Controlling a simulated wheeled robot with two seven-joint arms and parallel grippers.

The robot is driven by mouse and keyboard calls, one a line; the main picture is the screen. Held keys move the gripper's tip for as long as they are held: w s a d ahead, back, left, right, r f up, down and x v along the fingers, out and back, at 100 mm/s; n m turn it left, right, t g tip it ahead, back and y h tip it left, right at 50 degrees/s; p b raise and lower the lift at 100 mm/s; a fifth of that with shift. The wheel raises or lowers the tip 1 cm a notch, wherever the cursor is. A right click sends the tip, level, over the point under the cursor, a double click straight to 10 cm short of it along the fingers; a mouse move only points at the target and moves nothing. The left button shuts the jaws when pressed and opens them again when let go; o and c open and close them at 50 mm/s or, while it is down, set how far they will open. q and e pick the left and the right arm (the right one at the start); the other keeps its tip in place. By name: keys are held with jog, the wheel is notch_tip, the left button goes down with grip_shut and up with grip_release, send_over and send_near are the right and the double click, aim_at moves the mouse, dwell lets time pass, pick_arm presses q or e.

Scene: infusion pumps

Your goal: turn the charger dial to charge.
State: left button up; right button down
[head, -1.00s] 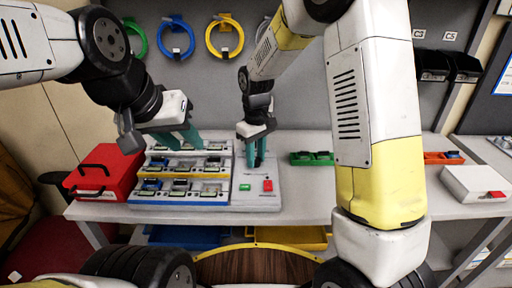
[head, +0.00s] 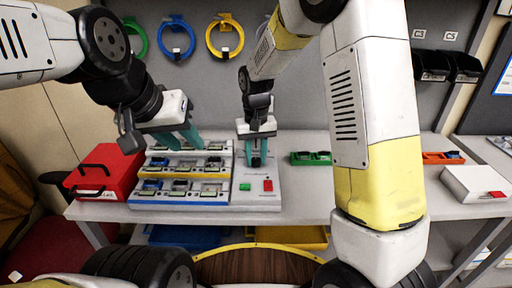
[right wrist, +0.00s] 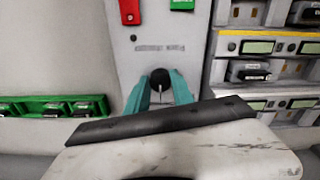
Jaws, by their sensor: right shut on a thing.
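The charger's light grey control panel (head: 263,197) stands on the bench to the right of the pump rack. It has a green button (head: 245,187) and a red button (head: 268,185). The black round dial (right wrist: 160,77) shows in the right wrist view, with a small pale mark on it. The panel's printed labels are too small to read. My left gripper (head: 187,139) is over the back of the rack, its fingers apart and empty.
The tiered charger rack (head: 150,203) holds several pumps. A red toolbox (head: 105,172) stands at its left. Green trays (head: 311,158) lie to the panel's right, and a white box (head: 475,184) at the far right.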

aim_at(256, 159)
jog(key=shift+w, duration=0.1)
jog(key=c, duration=1.1)
grip_release()
notch_tip(256, 159, up, 7)
jog(key=shift+f, duration=0.1)
jog(key=shift+r, duration=0.55)
jog(key=shift+d+r, duration=0.1)
jog(key=s+d+r+t+y, duration=0.2)
jog(key=s+d+r, duration=0.6)
jog(key=s+d+r+t, duration=0.1)
jog(key=s+d+t, duration=0.1)
jog(key=s, duration=0.4)
jog(key=s+d+r+m+t, duration=0.1)
jog(key=s+d+t, duration=0.1)
jog(key=s+d, duration=0.2)
jog(key=shift+s+r+m, duration=0.3)
jog(key=shift+s, duration=0.8)
